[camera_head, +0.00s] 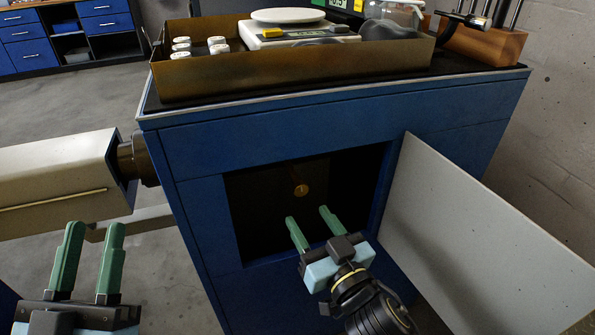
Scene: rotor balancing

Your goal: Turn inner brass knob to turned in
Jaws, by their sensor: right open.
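The inner brass knob (301,190) shows as a small orange-brown disc inside the dark opening of the blue cabinet (300,110). My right gripper (311,214) is open and empty, with its green fingers at the mouth of the opening, below the knob in the picture. The fingers appear apart from the knob; the depth gap is hard to judge. My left gripper (95,228) is open and empty at the lower left, outside the cabinet and far from the knob. The inside of the opening is too dark to show other detail.
A grey door panel (480,240) stands swung open to the right of the opening. A brass-coloured tray (300,78) with a scale (290,17) and several white weights sits on the cabinet top. A beige motor-like housing (60,180) is at the left.

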